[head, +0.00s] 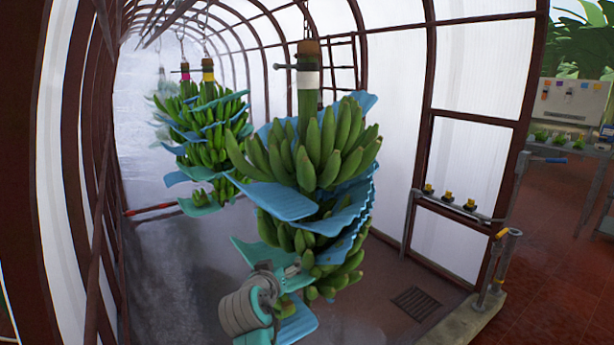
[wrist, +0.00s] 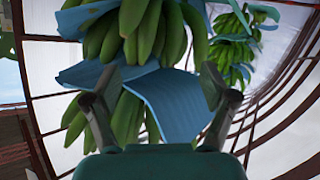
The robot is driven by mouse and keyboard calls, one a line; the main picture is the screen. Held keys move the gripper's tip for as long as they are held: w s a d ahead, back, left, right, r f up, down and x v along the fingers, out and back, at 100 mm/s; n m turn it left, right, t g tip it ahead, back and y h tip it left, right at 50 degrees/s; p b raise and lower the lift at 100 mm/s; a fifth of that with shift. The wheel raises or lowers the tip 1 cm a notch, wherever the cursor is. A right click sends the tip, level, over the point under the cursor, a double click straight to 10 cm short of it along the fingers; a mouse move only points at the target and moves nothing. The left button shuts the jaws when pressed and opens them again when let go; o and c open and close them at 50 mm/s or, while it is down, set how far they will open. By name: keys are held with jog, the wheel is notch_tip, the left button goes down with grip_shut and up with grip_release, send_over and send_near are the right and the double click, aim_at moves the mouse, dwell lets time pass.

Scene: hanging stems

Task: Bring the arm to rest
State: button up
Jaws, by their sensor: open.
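My gripper (wrist: 158,88) is open in the wrist view, its two fingers spread wide with no object held between them. Beyond the fingers are a blue sheet (wrist: 175,102) and green bananas (wrist: 140,32). In the head view my arm (head: 245,308) reaches up from the bottom, and the gripper end (head: 290,270) is at the lower left part of the nearest hanging banana stem (head: 325,150). Whether it touches the bananas or sheets there cannot be told. Blue sheets (head: 275,200) stick out between that stem's hands of bananas.
More banana stems (head: 205,125) hang farther back on the left, also with blue sheets. Translucent walls (head: 395,75) with dark red frames enclose the space. A rail with several yellow and black items (head: 448,197) and a grey post (head: 498,265) stand at right. A floor grate (head: 415,303) lies in open floor.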

jog(key=s+d+f+n+y, duration=0.1)
jog(key=s+d+f, duration=0.7)
jog(key=f, duration=0.4)
jog(key=s+d+f+n+y, duration=0.15)
jog(key=s+d+f, duration=0.45)
jog(key=s+f, duration=0.6)
jog(key=s+d+f+y, duration=0.1)
jog(key=s+d+f, duration=0.2)
jog(key=s, duration=0.5)
jog(key=s+d+f, duration=0.2)
jog(key=s+d, duration=0.1)
jog(key=s, duration=0.5)
jog(key=s+d+r+m, duration=0.1)
jog(key=s+r, duration=0.3)
jog(key=s, duration=0.4)
jog(key=s+d+r+m, duration=0.1)
jog(key=s+r, duration=0.3)
jog(key=s, duration=0.5)
jog(key=s+d+r+m+h, duration=0.1)
jog(key=s+d+r, duration=0.2)
jog(key=s, duration=0.6)
jog(key=shift+s+d+r+m+t, duration=0.15)
jog(key=shift+r+m+t, duration=0.25)
jog(key=shift+r, duration=0.55)
